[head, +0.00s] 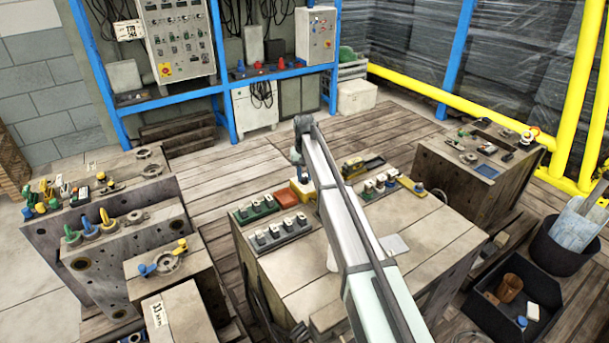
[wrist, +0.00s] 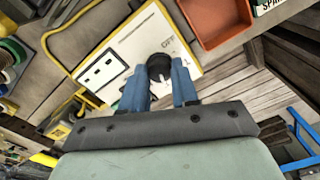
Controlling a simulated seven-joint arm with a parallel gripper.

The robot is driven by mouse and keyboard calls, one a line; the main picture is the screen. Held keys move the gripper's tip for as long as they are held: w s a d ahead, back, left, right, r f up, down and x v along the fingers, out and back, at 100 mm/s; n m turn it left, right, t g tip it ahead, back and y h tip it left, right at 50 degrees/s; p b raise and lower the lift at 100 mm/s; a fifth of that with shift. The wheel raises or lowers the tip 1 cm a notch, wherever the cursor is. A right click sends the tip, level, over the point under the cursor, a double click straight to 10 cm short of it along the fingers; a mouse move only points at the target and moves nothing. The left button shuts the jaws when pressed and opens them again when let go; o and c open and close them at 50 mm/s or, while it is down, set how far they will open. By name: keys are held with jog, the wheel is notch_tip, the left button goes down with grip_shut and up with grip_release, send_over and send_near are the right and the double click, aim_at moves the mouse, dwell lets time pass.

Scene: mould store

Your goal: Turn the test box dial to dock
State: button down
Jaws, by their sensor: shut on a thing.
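The test box (wrist: 122,47) is a white-faced box with yellow edges in the wrist view. Its black dial knob (wrist: 159,62) sits between the blue fingers of my gripper (wrist: 160,78), which is shut on it. The label OFF and a figure 1 are legible beside the knob. No dock label is legible, and I cannot tell where the dial points.
An orange-red tray (wrist: 214,20) lies close beside the box. The central bench (head: 285,268) also carries a grey rack (head: 283,238) and a green rack (head: 255,213) of small parts. The bench front is mostly bare.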

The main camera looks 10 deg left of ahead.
jog(key=m, duration=0.4)
jog(key=shift+m, duration=0.3)
jog(key=m, duration=0.3)
jog(key=shift+m, duration=0.4)
jog(key=m, duration=0.4)
jog(key=shift+m, duration=1.7)
jog(key=c, duration=0.8)
grip_release()
jog(key=shift+c, duration=0.2)
jog(key=shift+r, duration=0.1)
